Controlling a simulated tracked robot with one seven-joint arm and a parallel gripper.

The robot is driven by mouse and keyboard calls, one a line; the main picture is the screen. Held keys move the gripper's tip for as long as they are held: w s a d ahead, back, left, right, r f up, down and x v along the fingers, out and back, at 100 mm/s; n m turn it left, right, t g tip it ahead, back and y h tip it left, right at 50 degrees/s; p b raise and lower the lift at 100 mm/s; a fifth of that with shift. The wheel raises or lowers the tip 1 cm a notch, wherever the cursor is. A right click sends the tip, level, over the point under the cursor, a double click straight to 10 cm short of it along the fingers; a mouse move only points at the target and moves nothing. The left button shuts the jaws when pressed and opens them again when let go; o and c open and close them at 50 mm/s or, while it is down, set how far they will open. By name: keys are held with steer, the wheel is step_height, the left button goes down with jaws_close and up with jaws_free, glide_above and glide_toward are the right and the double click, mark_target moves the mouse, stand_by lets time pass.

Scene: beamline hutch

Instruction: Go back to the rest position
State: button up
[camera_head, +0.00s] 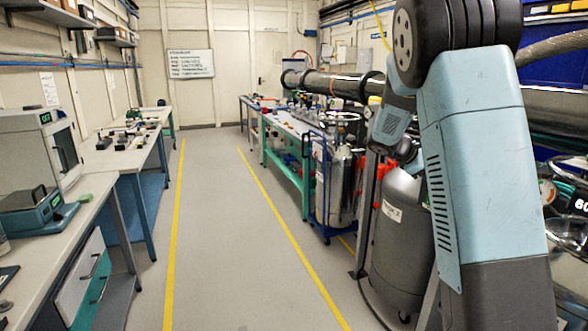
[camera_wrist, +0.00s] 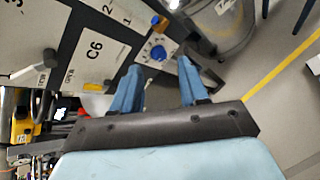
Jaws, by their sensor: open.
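My gripper (camera_wrist: 158,90) shows in the wrist view with its two blue fingers apart and nothing between them. I cannot tell how far the fingers are from the panel. In the head view my arm fills the right side, and my gripper is not visible there.
A clear grey aisle (camera_head: 215,225) runs between yellow floor lines. Benches (camera_head: 100,185) with instruments stand on the left. On the right are a wheeled steel dewar (camera_head: 335,185), a grey tank (camera_head: 395,240) and a long beam pipe (camera_head: 345,87). A whiteboard (camera_head: 190,64) hangs at the back.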

steer(key=s+a+r+m+t+y, duration=0.1)
steer(key=s+a+m+y, duration=0.2)
steer(key=s, duration=0.9)
steer(key=s+a+r+m+t+y, duration=0.1)
steer(key=s+a+m+y, duration=0.3)
steer(key=s+a, duration=0.5)
steer(key=s+a+r+m+t+y, duration=0.1)
steer(key=s+a+r+m+y, duration=0.2)
steer(key=s, duration=1.4)
steer(key=a+m+y, duration=0.1)
steer(key=a+m, duration=0.1)
steer(key=a, duration=0.1)
steer(key=shift+a+r+m+t, duration=0.2)
steer(key=shift+m+t, duration=0.1)
steer(key=shift+t, duration=0.1)
